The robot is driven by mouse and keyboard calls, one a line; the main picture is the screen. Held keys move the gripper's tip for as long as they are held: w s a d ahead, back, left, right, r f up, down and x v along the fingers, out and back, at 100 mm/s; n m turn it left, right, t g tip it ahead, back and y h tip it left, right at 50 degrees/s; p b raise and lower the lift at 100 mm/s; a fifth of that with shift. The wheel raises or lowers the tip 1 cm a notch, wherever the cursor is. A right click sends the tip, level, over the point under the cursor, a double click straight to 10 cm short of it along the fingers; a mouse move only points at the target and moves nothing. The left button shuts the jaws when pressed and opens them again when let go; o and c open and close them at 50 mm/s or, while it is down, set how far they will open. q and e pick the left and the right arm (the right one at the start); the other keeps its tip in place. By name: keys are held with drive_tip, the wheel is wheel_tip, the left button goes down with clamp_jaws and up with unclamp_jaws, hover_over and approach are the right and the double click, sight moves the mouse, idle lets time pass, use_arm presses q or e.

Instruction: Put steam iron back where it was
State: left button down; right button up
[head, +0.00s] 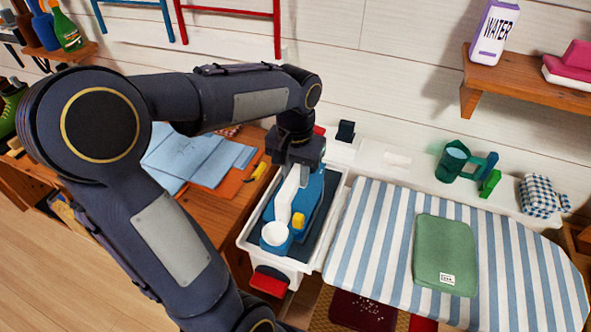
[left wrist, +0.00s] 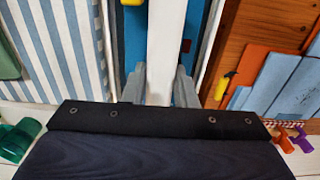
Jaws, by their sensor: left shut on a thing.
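The steam iron (head: 312,190) is blue with a white handle (head: 287,195), a yellow button and a round white cap at its near end. It is in the white-rimmed rest tray (head: 332,217), which has a dark floor, at the left end of the ironing board. Whether its base touches the tray floor is hidden. My left gripper (head: 297,168) reaches down from above and is shut on the white handle. In the left wrist view the handle (left wrist: 166,40) runs between the two grey fingers. My right gripper is not in view.
The striped ironing board (head: 382,235) lies right of the tray, with a folded green cloth (head: 445,255) on it. A wooden table (head: 225,205) with blue folded cloths (head: 185,155) is on the left. A green cup (head: 453,162) and a checked bundle (head: 538,196) stand along the wall.

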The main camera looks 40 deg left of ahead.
use_arm(q)
drive_tip(key=c, duration=1.6)
unclamp_jaws()
drive_tip(key=shift+f, duration=0.2)
drive_tip(key=o, duration=0.4)
drive_tip(key=shift+o, duration=0.2)
drive_tip(key=shift+r, duration=0.1)
wheel_tip(320, 180, up, 12)
drive_tip(key=p, duration=0.1)
drive_tip(key=s+d+f+m+t+h, duration=0.2)
drive_tip(key=s+d+f+t, duration=0.3)
drive_tip(key=s+d+f, duration=0.5)
drive_tip(key=shift+s+d+f+t+h, duration=0.25)
drive_tip(key=shift+s+d+h, duration=0.55)
drive_tip(key=shift+s, duration=0.45)
drive_tip(key=shift+a+r, duration=0.1)
drive_tip(key=shift+a, duration=0.05)
